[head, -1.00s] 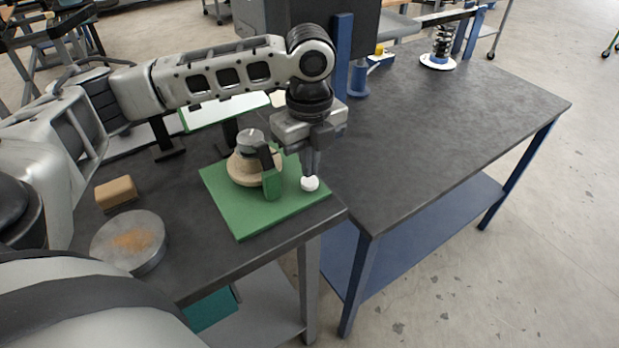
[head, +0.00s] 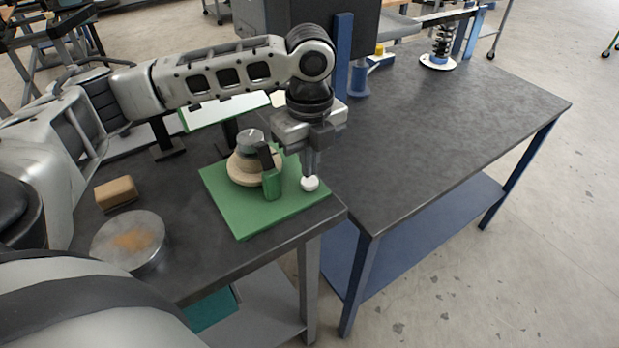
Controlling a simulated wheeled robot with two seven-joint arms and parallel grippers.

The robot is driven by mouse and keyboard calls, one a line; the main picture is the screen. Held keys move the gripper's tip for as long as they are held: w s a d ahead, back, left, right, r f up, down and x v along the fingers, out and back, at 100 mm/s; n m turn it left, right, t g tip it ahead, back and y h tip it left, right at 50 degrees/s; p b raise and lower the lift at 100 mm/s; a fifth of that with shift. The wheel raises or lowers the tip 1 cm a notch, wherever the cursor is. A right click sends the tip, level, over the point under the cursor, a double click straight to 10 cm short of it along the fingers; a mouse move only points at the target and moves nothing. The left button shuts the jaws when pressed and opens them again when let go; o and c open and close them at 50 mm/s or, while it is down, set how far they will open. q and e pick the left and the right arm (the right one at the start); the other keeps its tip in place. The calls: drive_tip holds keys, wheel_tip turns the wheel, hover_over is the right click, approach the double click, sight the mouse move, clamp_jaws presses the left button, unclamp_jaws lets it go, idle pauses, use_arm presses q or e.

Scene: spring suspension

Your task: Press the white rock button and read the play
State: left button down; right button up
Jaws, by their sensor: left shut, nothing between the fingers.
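The white rock button (head: 310,185) is a small round knob on the right part of the green base plate (head: 240,219). My left gripper (head: 311,175) points down with its fingers shut, and its tips are at the top of the white button, seemingly touching it. On the plate, left of the gripper, stands a beige stepped round piece with a grey cylinder (head: 250,142) on top and a green upright block (head: 272,183) in front. No reading of the play can be made out. My right gripper is not in view.
A brown block (head: 116,193) and a round metal tin (head: 128,241) with an orange-brown patch lie on the dark bench at left. A larger dark table (head: 440,130) at right is mostly clear, with a spring assembly (head: 441,45) at its far end.

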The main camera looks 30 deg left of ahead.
sight(310, 181)
use_arm(q)
drive_tip(key=shift+f, duration=0.1)
idle(0.3)
drive_tip(key=shift+f+b, duration=0.3)
drive_tip(key=shift+f, duration=0.7)
wheel_tip(310, 181, up, 3)
drive_tip(key=p, duration=0.3)
drive_tip(key=shift+p, duration=0.35)
wheel_tip(310, 181, up, 2)
drive_tip(key=shift+r+p, duration=0.1)
drive_tip(key=shift+p, duration=0.9)
drive_tip(key=shift+r, duration=1.35)
